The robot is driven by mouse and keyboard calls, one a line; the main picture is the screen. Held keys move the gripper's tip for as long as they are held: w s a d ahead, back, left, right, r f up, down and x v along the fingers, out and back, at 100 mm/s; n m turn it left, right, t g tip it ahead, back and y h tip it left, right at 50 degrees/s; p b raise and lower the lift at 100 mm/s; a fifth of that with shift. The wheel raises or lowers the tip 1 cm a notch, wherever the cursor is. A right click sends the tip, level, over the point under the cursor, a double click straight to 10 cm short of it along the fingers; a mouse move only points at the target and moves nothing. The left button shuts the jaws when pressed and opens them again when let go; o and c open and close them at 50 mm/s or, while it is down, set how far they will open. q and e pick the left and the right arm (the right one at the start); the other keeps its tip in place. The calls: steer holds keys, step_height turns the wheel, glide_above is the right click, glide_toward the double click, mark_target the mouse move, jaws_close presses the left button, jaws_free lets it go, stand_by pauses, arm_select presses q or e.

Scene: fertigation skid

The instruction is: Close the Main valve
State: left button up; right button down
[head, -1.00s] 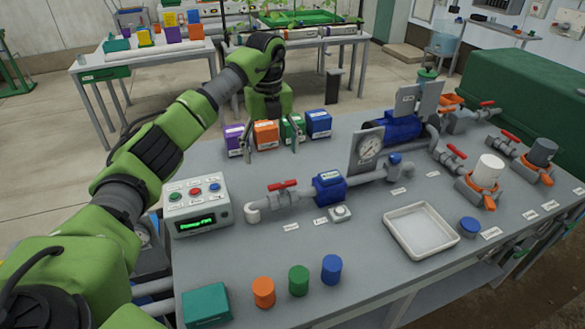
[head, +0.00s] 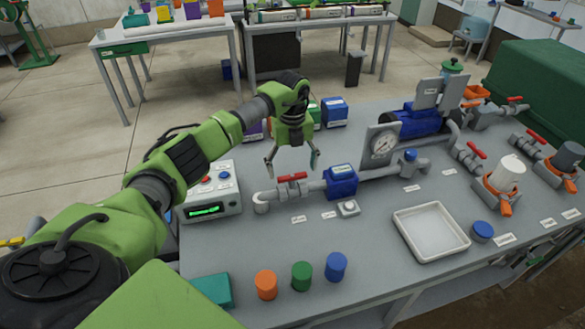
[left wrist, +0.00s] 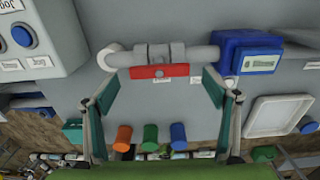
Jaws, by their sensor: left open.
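A valve with a red lever handle (head: 292,177) sits on the grey pipe between the white elbow and a blue pipe unit (head: 341,181). Its handle lies along the pipe. The label in front is too small to read, so I cannot confirm it is the Main valve. My left gripper (head: 292,163) is open and empty, pointing down just above and behind this handle. In the left wrist view the red handle (left wrist: 160,71) shows between the spread fingers (left wrist: 158,84), with no visible contact. My right gripper is not in view.
A control box (head: 212,194) with a green display stands left of the valve. Orange, green and blue caps (head: 301,276) and a white tray (head: 431,232) lie in front.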

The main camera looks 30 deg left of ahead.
arm_select(q)
steer(key=shift+s+f, duration=0.1)
steer(key=shift+f, duration=0.7)
steer(key=shift+c, duration=0.7)
steer(key=c, duration=1)
steer(key=shift+o, duration=0.2)
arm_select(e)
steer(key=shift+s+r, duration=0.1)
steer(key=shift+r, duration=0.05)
